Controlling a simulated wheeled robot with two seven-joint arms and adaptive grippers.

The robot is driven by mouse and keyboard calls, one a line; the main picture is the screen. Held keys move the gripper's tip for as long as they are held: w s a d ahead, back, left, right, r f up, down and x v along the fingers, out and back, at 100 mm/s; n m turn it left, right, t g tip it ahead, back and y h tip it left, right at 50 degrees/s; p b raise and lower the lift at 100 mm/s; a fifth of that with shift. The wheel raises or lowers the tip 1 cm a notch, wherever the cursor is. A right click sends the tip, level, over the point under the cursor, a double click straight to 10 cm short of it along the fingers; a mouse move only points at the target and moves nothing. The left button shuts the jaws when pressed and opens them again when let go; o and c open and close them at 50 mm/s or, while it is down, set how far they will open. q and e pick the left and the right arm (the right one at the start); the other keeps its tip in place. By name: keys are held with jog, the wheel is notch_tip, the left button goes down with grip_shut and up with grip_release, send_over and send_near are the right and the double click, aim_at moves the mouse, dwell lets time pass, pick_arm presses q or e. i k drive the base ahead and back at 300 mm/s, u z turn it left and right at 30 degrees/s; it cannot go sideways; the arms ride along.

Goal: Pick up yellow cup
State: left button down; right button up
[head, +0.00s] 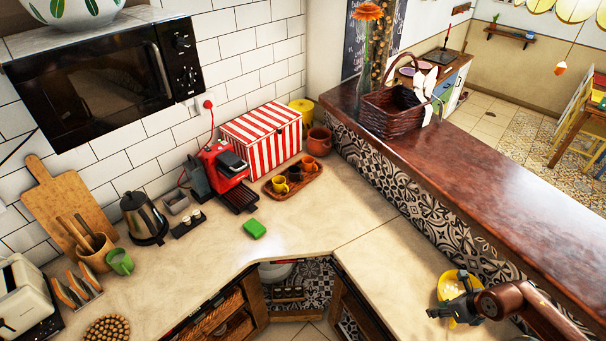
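A small yellow cup (280,185) stands upright on a brown wooden tray (303,187) on the counter, in the middle of the head view. A dark cup (295,172) and an orange-red cup (308,164) stand behind it on the same tray. My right gripper (436,312) is at the lower right, in front of and partly over a yellow bowl (450,279), far from the cup. Its fingers are too small and dark to tell whether they are open, and contact with the bowl is unclear. My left gripper is not in view.
A red coffee machine (222,170) and a red-striped box (262,138) stand close behind the tray. A green block (254,228) lies in front. A raised wooden ledge (450,170) runs along the right. The counter between tray and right gripper is clear.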

aim_at(281, 186)
jog(key=i, duration=0.75)
jog(key=u, duration=0.8)
jog(key=i, duration=0.85)
jog(key=u, duration=0.65)
